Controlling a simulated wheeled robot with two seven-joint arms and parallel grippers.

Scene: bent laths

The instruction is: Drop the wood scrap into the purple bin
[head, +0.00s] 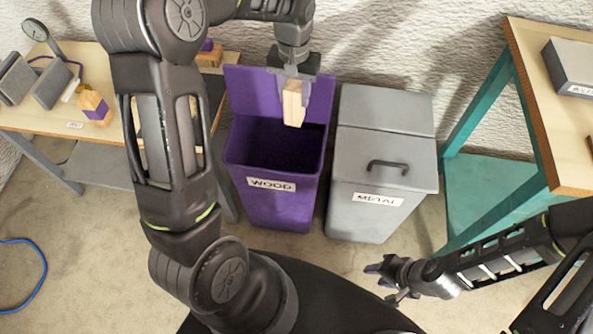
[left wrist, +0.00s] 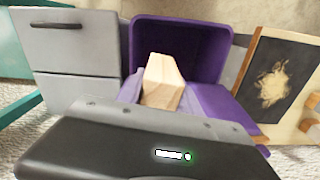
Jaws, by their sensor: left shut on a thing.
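The wood scrap (head: 293,104) is a small pale block with a slanted end. My left gripper (head: 291,82) is shut on it and holds it above the open purple bin (head: 276,206), near the bin's back side. The bin is labelled WOOD and its purple lid (head: 249,89) stands raised at the back. In the left wrist view the wood scrap (left wrist: 162,84) sticks out over the dark opening of the purple bin (left wrist: 181,24). My right gripper (head: 386,277) is low at the right, in front of the grey bin, and looks open and empty.
A grey bin (head: 382,208) labelled METAL, with its lid shut, stands close beside the purple bin. A teal-legged table (head: 540,100) is at the right, a wooden workbench (head: 30,115) with several items at the left. A blue cable (head: 38,290) lies on the floor.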

